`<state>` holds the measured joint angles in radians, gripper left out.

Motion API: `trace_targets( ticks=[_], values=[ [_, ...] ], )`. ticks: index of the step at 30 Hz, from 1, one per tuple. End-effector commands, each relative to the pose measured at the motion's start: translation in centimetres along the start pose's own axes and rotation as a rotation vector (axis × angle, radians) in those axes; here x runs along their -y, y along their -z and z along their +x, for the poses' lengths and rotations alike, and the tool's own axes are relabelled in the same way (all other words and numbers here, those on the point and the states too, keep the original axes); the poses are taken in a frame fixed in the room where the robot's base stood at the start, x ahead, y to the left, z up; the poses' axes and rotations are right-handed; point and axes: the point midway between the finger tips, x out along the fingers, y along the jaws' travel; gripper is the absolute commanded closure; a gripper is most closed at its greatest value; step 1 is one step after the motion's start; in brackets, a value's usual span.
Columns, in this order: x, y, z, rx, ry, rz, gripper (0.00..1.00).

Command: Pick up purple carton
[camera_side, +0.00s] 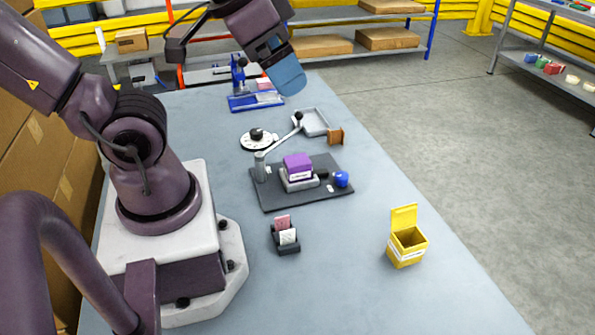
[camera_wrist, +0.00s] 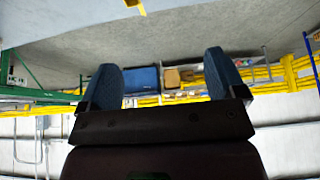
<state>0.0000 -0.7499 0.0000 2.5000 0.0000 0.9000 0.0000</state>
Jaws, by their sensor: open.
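The purple carton (camera_side: 298,161) sits upright on a small grey holder (camera_side: 299,182) on the dark base plate of a machine, in the middle of the table in the side view. My gripper (camera_side: 289,78) is high above the far part of the table, well away from the carton. In the wrist view my gripper's two blue fingers (camera_wrist: 164,80) stand wide apart with nothing between them. The carton does not show in the wrist view.
On the dark plate (camera_side: 272,198) are a lever arm with a black knob (camera_side: 298,117) and a blue knob (camera_side: 341,179).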

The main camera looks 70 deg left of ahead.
Motion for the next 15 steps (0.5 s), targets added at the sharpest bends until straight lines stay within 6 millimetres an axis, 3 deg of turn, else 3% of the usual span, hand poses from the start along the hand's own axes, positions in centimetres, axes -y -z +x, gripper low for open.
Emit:
trace_targets(
  ticks=[8,15],
  values=[
    [0.2,0.1,1.1,0.075,0.017,0.039,0.11],
    [1.0,0.3,6.1,0.402,0.113,0.240,0.11]
  ],
)
